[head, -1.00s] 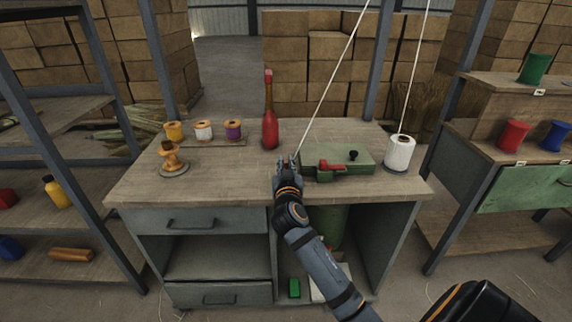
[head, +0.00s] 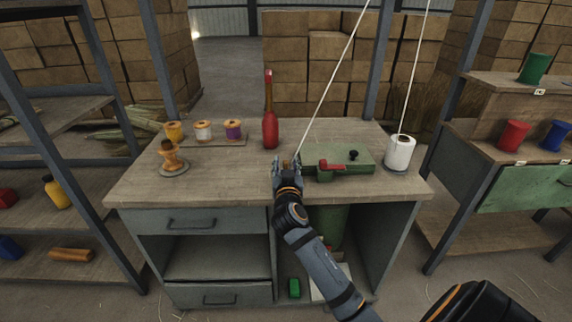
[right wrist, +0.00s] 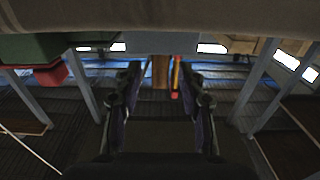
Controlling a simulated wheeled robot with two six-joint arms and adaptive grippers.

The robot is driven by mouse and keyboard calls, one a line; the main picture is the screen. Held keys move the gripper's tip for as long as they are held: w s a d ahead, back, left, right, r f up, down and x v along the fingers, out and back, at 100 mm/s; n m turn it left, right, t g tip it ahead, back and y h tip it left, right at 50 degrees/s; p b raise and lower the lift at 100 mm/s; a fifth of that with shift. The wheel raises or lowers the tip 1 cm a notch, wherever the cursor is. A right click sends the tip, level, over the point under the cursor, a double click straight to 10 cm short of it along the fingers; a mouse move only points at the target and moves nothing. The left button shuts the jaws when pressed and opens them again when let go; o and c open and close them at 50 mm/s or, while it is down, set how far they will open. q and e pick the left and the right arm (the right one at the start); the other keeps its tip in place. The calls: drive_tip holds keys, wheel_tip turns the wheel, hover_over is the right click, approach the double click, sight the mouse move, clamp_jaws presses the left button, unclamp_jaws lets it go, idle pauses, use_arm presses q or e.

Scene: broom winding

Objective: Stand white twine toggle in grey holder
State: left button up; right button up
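The white twine (head: 334,78) runs taut from the top of the head view down to the far side of my right gripper (head: 287,163). A small brown piece (head: 286,164), which looks like the twine's toggle, shows between the open fingers near the bench's middle. In the right wrist view the two fingers (right wrist: 160,95) stand apart, with an upright brown piece (right wrist: 160,71) beyond and between them. I cannot make out contact with either finger. The grey holder is not discernible; my gripper may hide it. My left gripper is not in view.
A green box with a red handle (head: 331,168) stands just right of my gripper. A red bottle (head: 270,130) stands behind it. The bench top (head: 225,180) is clear front left.

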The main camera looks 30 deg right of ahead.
drive_tip(key=shift+s+a, duration=0.25)
drive_tip(key=shift+s, duration=0.1)
drive_tip(key=v, duration=0.6)
drive_tip(key=shift+s+a, duration=0.15)
drive_tip(key=shift+s, duration=0.15)
